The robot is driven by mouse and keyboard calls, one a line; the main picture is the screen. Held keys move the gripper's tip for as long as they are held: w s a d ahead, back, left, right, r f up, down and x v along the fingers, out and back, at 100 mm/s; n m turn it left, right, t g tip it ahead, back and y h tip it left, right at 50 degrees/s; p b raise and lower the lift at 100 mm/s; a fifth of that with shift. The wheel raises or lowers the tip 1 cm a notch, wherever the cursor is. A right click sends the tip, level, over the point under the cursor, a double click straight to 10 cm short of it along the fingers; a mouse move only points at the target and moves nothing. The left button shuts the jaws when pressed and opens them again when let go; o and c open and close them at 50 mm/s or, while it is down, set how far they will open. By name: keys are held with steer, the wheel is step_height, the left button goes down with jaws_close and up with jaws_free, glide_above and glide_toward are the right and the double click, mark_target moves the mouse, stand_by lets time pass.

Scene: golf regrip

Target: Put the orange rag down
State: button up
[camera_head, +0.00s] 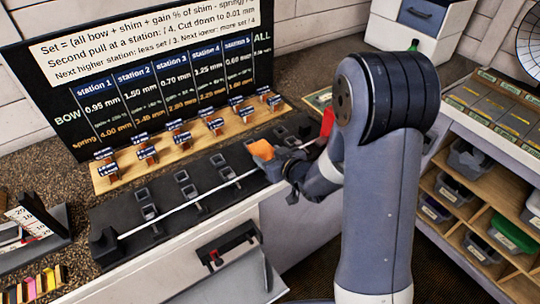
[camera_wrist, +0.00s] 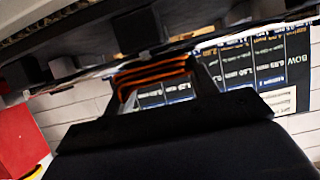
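The orange rag (camera_head: 262,150) is at the tip of my gripper (camera_head: 272,162) in the head view, above the right part of the black bench fixture. In the wrist view the rag (camera_wrist: 152,70) is a folded orange and dark bundle between the two fingers of my gripper (camera_wrist: 158,88). The fingers close on its sides. In the head view the rag appears close to the right end of a thin white shaft (camera_head: 190,204); I cannot tell whether they touch.
The shaft lies along the black fixture (camera_head: 165,218) with several small stands. Behind it is a wooden strip (camera_head: 118,181) with tagged blocks, below a station board (camera_head: 90,85). A red object (camera_head: 327,122) stands right of the gripper. Shelves with bins (camera_head: 468,160) are at right.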

steer(key=o, duration=0.4)
steer(key=shift+r, duration=0.1)
